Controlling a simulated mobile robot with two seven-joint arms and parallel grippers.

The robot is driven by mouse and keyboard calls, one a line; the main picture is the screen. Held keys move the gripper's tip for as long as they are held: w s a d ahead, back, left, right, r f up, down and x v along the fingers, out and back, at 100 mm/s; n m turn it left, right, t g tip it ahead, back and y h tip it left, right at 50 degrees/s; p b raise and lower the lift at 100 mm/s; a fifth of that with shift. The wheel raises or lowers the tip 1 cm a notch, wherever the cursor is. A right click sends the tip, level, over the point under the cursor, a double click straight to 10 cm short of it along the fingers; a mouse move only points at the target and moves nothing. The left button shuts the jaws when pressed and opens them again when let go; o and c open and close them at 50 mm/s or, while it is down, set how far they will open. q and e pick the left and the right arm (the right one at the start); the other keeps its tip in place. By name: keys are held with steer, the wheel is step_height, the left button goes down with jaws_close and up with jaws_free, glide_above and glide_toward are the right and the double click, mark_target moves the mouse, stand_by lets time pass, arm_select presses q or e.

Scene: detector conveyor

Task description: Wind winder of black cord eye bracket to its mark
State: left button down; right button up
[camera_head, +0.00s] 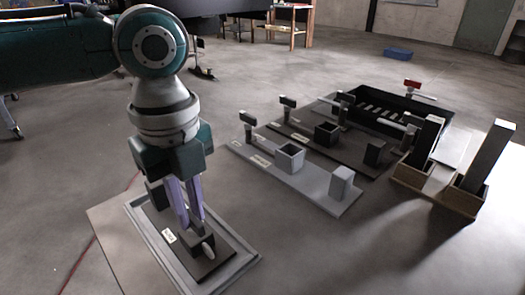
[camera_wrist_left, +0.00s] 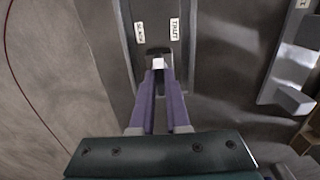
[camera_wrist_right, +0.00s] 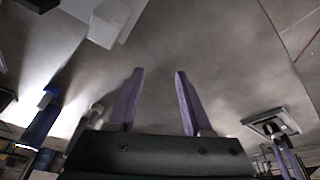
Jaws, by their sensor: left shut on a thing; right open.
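A dark board (camera_head: 211,271) lies in a grey tray at the lower left of the head view. A dark winder block with a pale grip (camera_head: 208,246) stands on it. My left gripper (camera_head: 190,222) points down at the winder. In the left wrist view its purple fingers (camera_wrist_left: 158,78) are closed on a small pale piece (camera_wrist_left: 158,63), seemingly the winder's grip. Two white labels (camera_wrist_left: 174,30) lie on the board beyond; one seems to read TAUT. My right gripper (camera_wrist_right: 159,72) is open and empty in the right wrist view. I cannot make out the cord or eye bracket.
A light grey board (camera_head: 313,189) with a square cup and posts lies to the right. Behind it are a dark board (camera_head: 345,154) and a black tray (camera_head: 373,124). Two tall posts (camera_head: 489,155) stand in wooden holders at far right. The floor between is clear.

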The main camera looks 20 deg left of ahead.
steer(key=shift+r, duration=0.1)
arm_select(q)
steer(key=shift+r+n+p, duration=0.2)
steer(key=shift+n+p, duration=0.3)
steer(key=shift+p, duration=0.4)
steer(key=n+p, duration=0.7)
steer(key=n, duration=0.1)
steer(key=shift+n+p, duration=0.3)
steer(key=shift+p, duration=0.1)
steer(key=shift+f+n+p, duration=0.15)
steer(key=shift+n+p, duration=0.7)
steer(key=shift+n, duration=0.95)
arm_select(e)
step_height(320, 180, up, 11)
steer(key=shift+r, duration=0.15)
arm_select(q)
steer(key=c, duration=0.9)
jaws_free()
